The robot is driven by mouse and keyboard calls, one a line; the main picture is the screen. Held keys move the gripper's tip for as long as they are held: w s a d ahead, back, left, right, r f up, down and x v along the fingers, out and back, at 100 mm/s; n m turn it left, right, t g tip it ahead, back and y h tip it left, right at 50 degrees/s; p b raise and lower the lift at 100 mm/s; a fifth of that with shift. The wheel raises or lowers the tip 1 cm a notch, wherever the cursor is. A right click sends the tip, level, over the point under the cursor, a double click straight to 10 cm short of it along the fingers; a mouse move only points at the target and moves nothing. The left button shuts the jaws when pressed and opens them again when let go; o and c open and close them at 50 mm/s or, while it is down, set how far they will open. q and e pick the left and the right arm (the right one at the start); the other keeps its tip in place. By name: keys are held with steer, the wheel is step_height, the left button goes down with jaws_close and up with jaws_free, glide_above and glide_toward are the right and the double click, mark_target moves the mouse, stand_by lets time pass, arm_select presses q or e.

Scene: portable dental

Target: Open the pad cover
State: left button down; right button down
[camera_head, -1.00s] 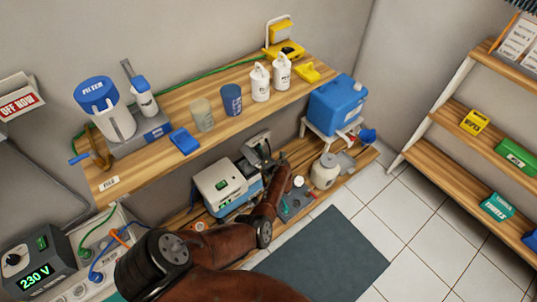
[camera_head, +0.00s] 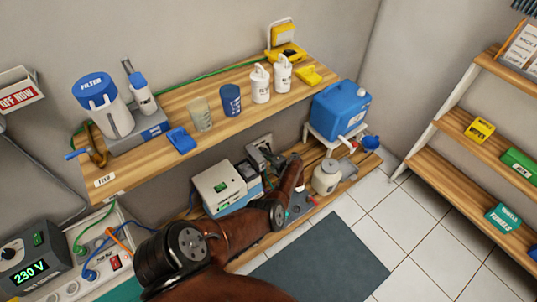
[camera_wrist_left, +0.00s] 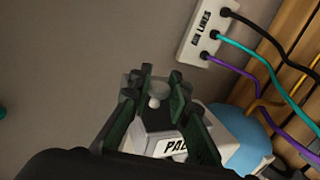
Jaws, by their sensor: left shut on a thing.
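My left gripper (camera_wrist_left: 157,92) has its dark green fingers closed around a small pale round knob (camera_wrist_left: 154,102) in the left wrist view. The knob sits on top of a light grey block (camera_wrist_left: 150,139) with a white label, of which "PA" can be read; the rest is hidden by a finger. In the head view my brown left arm reaches over the lower shelf, and its hand is by a small grey box (camera_head: 259,145) at the wall. The fingertips are too small and hidden to make out there. My right gripper is not in view.
A white panel (camera_wrist_left: 203,28) marked "AIR LINES", with coloured hoses, is close to the gripper in the left wrist view. In the head view a white device (camera_head: 217,188) stands left of the hand, and a white jar (camera_head: 327,177) stands right. The upper shelf (camera_head: 215,137) overhangs at the left.

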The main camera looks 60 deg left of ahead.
arm_select(q)
steer(key=c, duration=1.8)
jaws_free()
steer(key=shift+d+r, duration=0.1)
steer(key=shift+d, duration=0.35)
steer(key=v, duration=1.1)
steer(key=shift+r, duration=0.15)
steer(key=shift+c, duration=0.4)
